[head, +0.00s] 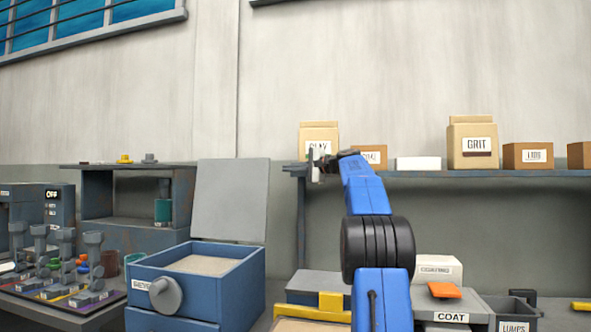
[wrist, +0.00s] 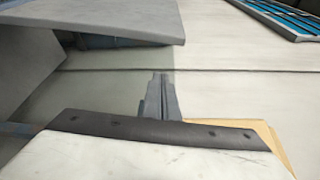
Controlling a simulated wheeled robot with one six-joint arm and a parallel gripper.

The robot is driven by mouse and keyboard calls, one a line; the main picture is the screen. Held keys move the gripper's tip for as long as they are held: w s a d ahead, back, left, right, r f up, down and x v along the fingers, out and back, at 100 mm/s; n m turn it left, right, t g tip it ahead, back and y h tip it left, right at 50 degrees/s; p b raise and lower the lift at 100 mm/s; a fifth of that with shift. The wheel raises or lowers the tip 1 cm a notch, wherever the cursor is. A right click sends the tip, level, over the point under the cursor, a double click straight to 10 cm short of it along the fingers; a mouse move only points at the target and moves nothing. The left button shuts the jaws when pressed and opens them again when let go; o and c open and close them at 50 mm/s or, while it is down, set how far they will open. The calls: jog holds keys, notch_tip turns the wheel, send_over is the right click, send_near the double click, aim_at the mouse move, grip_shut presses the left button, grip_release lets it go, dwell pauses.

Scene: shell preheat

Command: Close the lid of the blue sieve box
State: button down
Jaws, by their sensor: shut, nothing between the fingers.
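The blue sieve box (head: 234,290) stands at the lower left of centre in the head view, with pale sand-coloured material inside and a round grey knob (head: 165,294) on its front. Its flat grey lid (head: 230,200) stands open, nearly upright at the back edge. My gripper (head: 315,165) is up to the right of the lid, apart from it, in front of the wall shelf. In the wrist view my gripper (wrist: 160,82) is shut and empty. A grey panel at the upper left of the wrist view may be the lid; I cannot tell.
The wall shelf (head: 430,174) holds boxes and bags, including one marked GRIT (head: 474,145). Left of the sieve box are several grey-knobbed fittings (head: 92,262) and a dark shelf unit (head: 130,230). Right of my arm are a white box (head: 438,269) and a COAT tray (head: 452,317).

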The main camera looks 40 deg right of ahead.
jog(key=shift+w+a+r, duration=0.1)
jog(key=shift+w+a, duration=0.25)
jog(key=shift+a, duration=0.45)
jog(key=shift+w+a, duration=0.4)
jog(key=shift+a, duration=0.4)
jog(key=shift+w+a+r, duration=0.1)
jog(key=shift+w+a, duration=0.25)
jog(key=shift+a, duration=0.45)
jog(key=shift+a, duration=0.1)
